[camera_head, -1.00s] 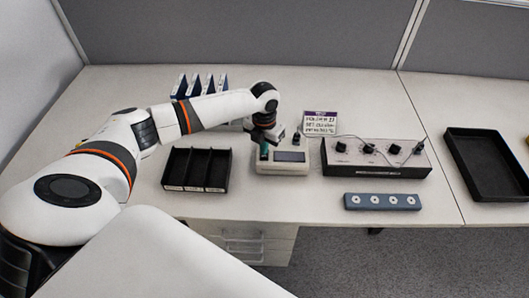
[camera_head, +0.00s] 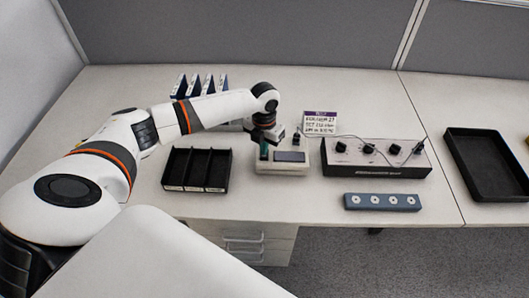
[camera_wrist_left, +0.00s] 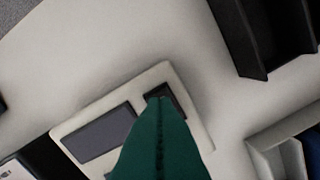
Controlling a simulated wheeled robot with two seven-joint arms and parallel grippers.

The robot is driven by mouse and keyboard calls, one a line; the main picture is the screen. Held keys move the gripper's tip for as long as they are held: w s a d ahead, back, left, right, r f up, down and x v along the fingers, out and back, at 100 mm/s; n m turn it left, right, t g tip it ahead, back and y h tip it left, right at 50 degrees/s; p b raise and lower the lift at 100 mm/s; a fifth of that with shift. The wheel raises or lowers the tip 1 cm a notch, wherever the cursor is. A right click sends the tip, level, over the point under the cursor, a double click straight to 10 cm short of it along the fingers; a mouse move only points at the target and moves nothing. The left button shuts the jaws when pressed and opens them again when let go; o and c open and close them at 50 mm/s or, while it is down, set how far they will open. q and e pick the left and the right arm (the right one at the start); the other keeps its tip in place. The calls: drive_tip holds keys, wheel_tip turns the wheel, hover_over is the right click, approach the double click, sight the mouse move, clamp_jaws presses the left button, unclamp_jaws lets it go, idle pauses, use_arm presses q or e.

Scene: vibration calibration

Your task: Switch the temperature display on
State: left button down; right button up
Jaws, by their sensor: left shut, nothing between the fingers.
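The temperature display is a small cream box (camera_head: 283,169) with a dark, blank screen (camera_head: 290,156), on the table in the head view. In the left wrist view its cream case (camera_wrist_left: 197,125) shows tilted, with the grey screen (camera_wrist_left: 98,135) and a small dark switch (camera_wrist_left: 166,96). My left gripper (camera_head: 264,153) is shut and empty, its green fingers pointing down at the left part of the box. In the left wrist view the fingertips (camera_wrist_left: 160,103) overlap the dark switch and hide part of it; I cannot tell whether they touch it. My right gripper is not in view.
A black control box with knobs (camera_head: 376,170) stands right of the display, joined by a cable. A black divided tray (camera_head: 197,188) is at its left, a blue-grey block with round holes (camera_head: 382,209) in front. A sign card (camera_head: 320,122) stands behind. A black tray (camera_head: 487,193) lies far right.

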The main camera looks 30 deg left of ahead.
use_arm(q)
drive_tip(key=shift+f, duration=0.3)
drive_tip(key=shift+s+f+b, duration=0.1)
drive_tip(key=shift+f+b, duration=0.45)
drive_tip(key=shift+f, duration=0.15)
idle(0.5)
wheel_tip(320, 180, up, 2)
drive_tip(key=shift+r+p, duration=0.1)
drive_tip(key=shift+p, duration=1.1)
wheel_tip(320, 180, up, 5)
drive_tip(key=p, duration=0.4)
drive_tip(key=shift+p, duration=0.4)
